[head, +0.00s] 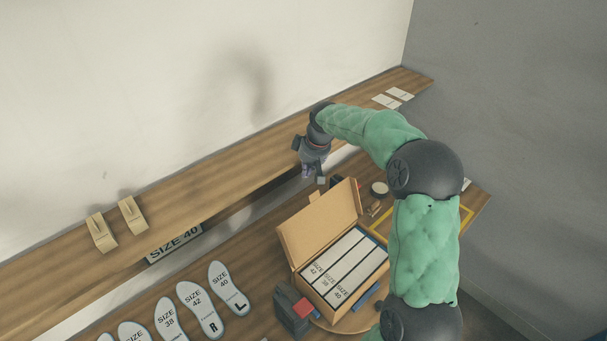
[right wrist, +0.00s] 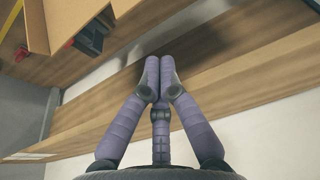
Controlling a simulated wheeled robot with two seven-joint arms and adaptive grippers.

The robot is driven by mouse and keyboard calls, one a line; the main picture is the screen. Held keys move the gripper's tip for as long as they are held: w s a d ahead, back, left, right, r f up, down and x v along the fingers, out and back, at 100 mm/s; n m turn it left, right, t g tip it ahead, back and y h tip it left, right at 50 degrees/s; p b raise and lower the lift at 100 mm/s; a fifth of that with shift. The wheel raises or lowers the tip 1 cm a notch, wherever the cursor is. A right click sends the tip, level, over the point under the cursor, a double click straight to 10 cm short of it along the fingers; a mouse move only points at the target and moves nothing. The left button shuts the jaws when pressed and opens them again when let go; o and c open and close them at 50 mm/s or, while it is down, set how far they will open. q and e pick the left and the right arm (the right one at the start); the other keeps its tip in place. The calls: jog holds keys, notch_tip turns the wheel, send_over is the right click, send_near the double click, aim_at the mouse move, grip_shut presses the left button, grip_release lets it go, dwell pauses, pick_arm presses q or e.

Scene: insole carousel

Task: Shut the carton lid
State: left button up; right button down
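The brown cardboard carton (head: 348,312) stands open on a round wooden board in the head view. Its lid (head: 318,221) is raised at the carton's far left side and leans back. Inside lie white strips marked 42, 38 and 40. My right gripper (head: 314,178) is behind the raised lid, apart from it, near the gap before the back shelf. In the right wrist view its purple fingers (right wrist: 160,77) are together with nothing between them. Part of the cardboard (right wrist: 66,22) shows at that view's upper left. My left gripper is not in view.
A dark block with a red face (head: 294,309) stands close to the carton's left. Several insoles (head: 202,310) lie left of it. A tape roll (head: 379,189) and yellow frame (head: 466,215) lie to the right. The back shelf (head: 240,192) is largely clear.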

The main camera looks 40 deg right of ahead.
pick_arm(q)
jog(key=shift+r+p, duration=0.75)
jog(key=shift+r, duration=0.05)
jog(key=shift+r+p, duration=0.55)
jog(key=shift+p, duration=0.05)
pick_arm(e)
notch_tip(320, 180, down, 7)
jog(key=s, duration=0.1)
jog(key=shift+f, duration=0.15)
jog(key=shift+s, duration=0.2)
